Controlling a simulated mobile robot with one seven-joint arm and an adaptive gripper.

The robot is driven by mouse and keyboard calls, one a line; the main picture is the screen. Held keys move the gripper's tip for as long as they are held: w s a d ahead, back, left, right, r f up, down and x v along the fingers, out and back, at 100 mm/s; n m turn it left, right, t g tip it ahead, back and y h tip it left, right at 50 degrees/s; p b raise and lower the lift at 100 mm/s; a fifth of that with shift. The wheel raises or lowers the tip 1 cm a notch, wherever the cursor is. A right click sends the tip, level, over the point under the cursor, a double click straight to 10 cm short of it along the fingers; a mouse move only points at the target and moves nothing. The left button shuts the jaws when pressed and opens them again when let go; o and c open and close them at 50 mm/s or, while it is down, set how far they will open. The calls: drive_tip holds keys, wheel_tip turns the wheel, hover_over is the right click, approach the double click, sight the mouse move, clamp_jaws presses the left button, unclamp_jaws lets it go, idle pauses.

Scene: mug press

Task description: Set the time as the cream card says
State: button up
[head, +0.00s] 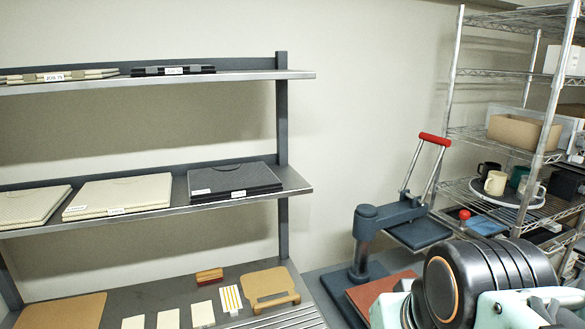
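Three small plain pale cards lie on the grey bench at the bottom: a left one (133,322), a middle one (168,319) and a right one (203,314). A pale card with yellow stripes (230,299) lies beside them. I cannot tell which is the cream card, and no writing on them is readable. A blue-grey press (366,222) with a red-gripped lever (435,139) stands to the right, its lever raised. No time dial or display can be made out. My arm fills the lower right corner and hides part of the press area. My gripper is not in view.
A tan board with a handle slot (270,287) and a red-and-tan block (209,275) lie on the bench. Shelves above hold labelled flat platens (235,178). The wire rack at right holds mugs (495,183) on a round tray and a cardboard box (523,133).

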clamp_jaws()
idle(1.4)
